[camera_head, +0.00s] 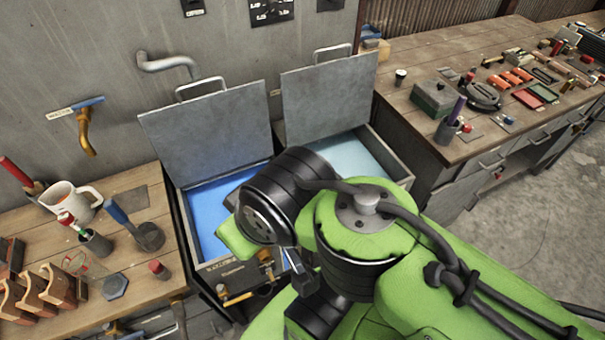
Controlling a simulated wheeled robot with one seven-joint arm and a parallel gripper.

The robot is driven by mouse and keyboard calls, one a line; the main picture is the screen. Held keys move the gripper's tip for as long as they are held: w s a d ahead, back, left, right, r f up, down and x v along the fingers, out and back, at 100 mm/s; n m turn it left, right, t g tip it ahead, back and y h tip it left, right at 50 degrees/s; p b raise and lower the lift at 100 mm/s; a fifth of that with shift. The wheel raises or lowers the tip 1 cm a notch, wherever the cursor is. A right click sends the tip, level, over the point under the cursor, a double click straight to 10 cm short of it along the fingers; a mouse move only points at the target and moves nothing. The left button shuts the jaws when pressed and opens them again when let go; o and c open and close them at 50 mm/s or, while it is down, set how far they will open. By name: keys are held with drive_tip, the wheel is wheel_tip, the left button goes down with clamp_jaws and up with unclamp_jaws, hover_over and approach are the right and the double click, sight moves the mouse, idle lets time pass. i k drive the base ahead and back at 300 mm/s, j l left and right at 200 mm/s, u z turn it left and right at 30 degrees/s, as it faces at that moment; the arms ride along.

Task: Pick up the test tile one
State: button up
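I cannot tell which thing is test tile one; no label for it is readable. A dark flat square plate (133,200) lies on the left bench. My green and black arm covers the middle of the picture, in front of two open tanks. What seems to be my gripper (297,268) shows below the black wrist joint, by the front of the left tank. Its fingers are mostly hidden, and I cannot see whether it holds anything.
The left tank (181,222) holds blue liquid; the right tank (393,160) holds paler liquid. Their lids stand raised. The left wooden bench (120,255) carries a mug (70,201), tool cups and wooden blocks. The right bench (425,60) is crowded with tools. Concrete floor (530,225) is clear at right.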

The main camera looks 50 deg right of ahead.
sight(62, 290)
drive_tip(key=l+z, duration=0.2)
drive_tip(key=z, duration=1.6)
drive_tip(key=j+u, duration=0.1)
drive_tip(key=u, duration=2.85)
drive_tip(key=i+j+z, duration=0.2)
drive_tip(key=j, duration=0.35)
drive_tip(key=i+j+z, duration=0.2)
drive_tip(key=j, duration=0.35)
drive_tip(key=j+z, duration=0.15)
drive_tip(key=j, duration=0.45)
drive_tip(key=i+j+z, duration=0.2)
drive_tip(key=j, duration=0.4)
drive_tip(key=i+j+z, duration=0.55)
drive_tip(key=i+j, duration=0.15)
